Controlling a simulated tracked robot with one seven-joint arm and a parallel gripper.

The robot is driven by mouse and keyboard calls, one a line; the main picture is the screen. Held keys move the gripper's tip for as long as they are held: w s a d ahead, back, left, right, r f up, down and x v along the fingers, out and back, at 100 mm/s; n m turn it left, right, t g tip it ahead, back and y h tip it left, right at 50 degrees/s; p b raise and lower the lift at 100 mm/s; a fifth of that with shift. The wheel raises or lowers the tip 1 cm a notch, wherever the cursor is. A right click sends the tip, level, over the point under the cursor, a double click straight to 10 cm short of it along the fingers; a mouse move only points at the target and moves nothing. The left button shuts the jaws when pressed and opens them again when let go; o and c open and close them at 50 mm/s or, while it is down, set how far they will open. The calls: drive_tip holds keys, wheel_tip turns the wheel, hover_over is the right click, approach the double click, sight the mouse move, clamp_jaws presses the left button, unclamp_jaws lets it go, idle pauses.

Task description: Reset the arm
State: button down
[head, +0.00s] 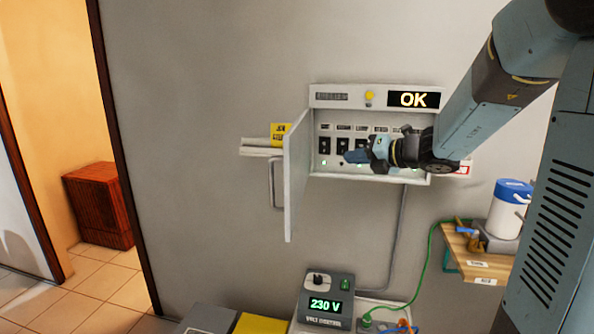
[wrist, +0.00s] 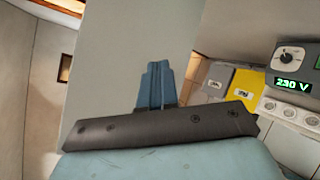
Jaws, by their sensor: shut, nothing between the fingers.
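My gripper (head: 356,157) is shut and empty. In the head view it is in front of the open wall panel (head: 395,172), pointing left toward the panel's row of switches. Whether it touches the panel I cannot tell. In the wrist view the shut blue fingers (wrist: 155,85) stand in front of a pale flat surface, which looks like the panel door. The arm reaches in from the upper right and hides the right part of the switch row.
The panel's door (head: 297,175) stands open to the left of the gripper. Its lit sign reads OK (head: 413,99). Below is a 230 V unit (head: 325,304). A wooden shelf (head: 480,262) holds a blue-lidded white container (head: 510,209). An open doorway lies left.

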drive_tip(key=s+a+f+n+g+h, duration=0.25)
drive_tip(key=s+n+g+h, duration=0.2)
drive_tip(key=s+n, duration=1.45)
drive_tip(key=s+d+n+h, duration=0.6)
drive_tip(key=s+d+n, duration=0.2)
drive_tip(key=n, duration=1)
drive_tip(key=shift+s+d+f, duration=0.2)
drive_tip(key=shift+s+f, duration=0.15)
drive_tip(key=shift+s, duration=0.75)
